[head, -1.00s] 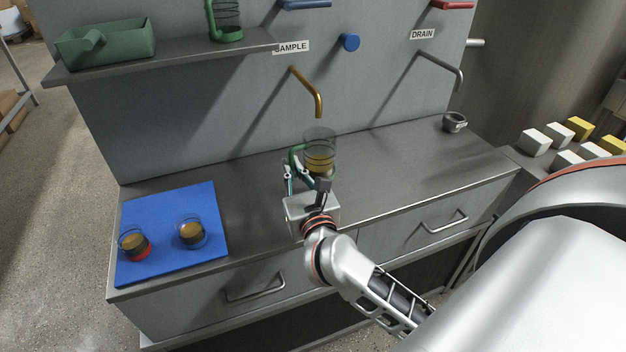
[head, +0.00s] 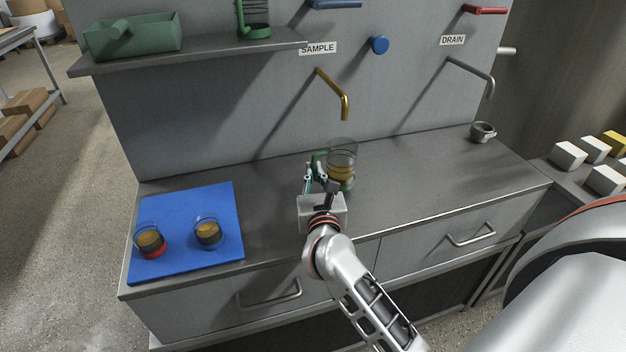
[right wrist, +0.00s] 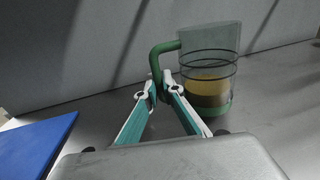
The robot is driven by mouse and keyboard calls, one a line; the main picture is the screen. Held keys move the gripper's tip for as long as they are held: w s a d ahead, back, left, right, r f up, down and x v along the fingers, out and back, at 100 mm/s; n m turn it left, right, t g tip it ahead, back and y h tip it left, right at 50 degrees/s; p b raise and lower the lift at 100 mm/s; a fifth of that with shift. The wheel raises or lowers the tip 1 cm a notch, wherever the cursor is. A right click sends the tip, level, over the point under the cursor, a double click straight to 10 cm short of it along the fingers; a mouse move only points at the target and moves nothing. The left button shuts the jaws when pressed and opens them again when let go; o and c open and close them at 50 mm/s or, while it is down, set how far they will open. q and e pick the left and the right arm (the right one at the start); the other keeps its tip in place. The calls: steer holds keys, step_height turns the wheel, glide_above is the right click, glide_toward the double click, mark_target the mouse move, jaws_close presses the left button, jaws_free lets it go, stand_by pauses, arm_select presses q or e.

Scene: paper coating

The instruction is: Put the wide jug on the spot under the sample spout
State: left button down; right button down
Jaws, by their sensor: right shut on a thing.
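The wide jug (head: 342,160) is clear, with dark rings, a green base, a green handle and amber liquid inside. It is upright, and its base is at or just above the counter; I cannot tell if it touches. My right gripper (head: 319,178) is shut on its handle (right wrist: 156,62). The jug also shows in the right wrist view (right wrist: 208,72). The brass sample spout (head: 335,92) comes from the wall under the SAMPLE label (head: 318,49). In the head view its tip is just above the jug's rim. The spot under it cannot be made out. My left gripper is not in view.
A blue mat (head: 187,260) on the left of the counter (head: 420,180) holds two glasses of amber liquid (head: 150,241) (head: 208,233). A drain spout (head: 475,72) and a small grey cup (head: 482,131) are at the right. A shelf (head: 190,56) overhangs the back left.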

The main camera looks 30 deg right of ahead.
steer(key=shift+f, duration=0.95)
steer(key=shift+r, duration=0.1)
steer(key=c, duration=2.6)
jaws_free()
steer(key=shift+f+b, duration=0.25)
steer(key=shift+b, duration=0.05)
steer(key=o, duration=0.4)
steer(key=shift+r, duration=0.1)
